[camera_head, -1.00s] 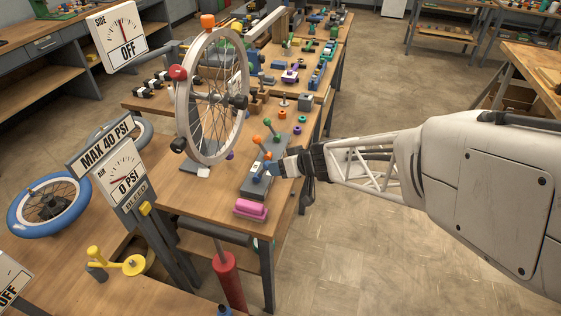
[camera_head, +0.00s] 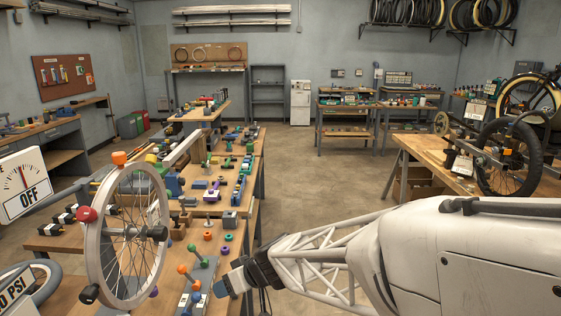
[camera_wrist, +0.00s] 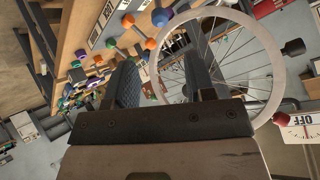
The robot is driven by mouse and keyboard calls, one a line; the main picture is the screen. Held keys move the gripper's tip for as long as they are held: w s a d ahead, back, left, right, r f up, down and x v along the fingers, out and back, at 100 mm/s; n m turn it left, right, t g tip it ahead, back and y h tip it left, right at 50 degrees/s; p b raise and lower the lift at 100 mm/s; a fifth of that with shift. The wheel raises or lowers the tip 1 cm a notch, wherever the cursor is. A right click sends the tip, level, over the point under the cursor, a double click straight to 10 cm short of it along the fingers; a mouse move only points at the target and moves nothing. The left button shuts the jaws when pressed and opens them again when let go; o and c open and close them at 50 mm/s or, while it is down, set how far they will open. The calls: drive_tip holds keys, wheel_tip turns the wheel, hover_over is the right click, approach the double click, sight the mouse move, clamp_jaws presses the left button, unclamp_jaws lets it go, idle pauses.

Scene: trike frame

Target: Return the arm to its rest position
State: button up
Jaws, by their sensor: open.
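My gripper (camera_head: 226,289) is at the lower middle of the head view, over the near right edge of the wooden workbench (camera_head: 243,206). In the wrist view my gripper (camera_wrist: 162,80) shows two separate fingers with nothing between them. A spoked wheel (camera_head: 99,240) stands upright on the bench to the left of my gripper. It also shows behind the fingers in the wrist view (camera_wrist: 277,62). A small block with an orange-knobbed lever (camera_head: 183,269) and a green-knobbed lever (camera_head: 191,247) is just left of my gripper.
Several small coloured parts (camera_head: 228,165) cover the bench further back. A gauge sign (camera_head: 22,185) reading OFF stands at the left. Another wooden table (camera_head: 424,148) with a wheel is at the right. The floor (camera_head: 300,205) between the benches is clear.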

drive_tip(key=s+d+r+m+h, duration=0.2)
drive_tip(key=s+d+r, duration=0.3)
drive_tip(key=d, duration=0.3)
drive_tip(key=s+d+r+m+h, duration=0.2)
drive_tip(key=s+d+r, duration=0.25)
drive_tip(key=d, duration=0.25)
drive_tip(key=s+d+r+m+h, duration=0.2)
drive_tip(key=s+d, duration=0.4)
drive_tip(key=d, duration=0.2)
drive_tip(key=s+d+r+m+h, duration=0.2)
drive_tip(key=s+d+m+h, duration=0.1)
drive_tip(key=s+d, duration=0.4)
drive_tip(key=shift+d+r+m+h, duration=0.3)
drive_tip(key=shift+d, duration=0.5)
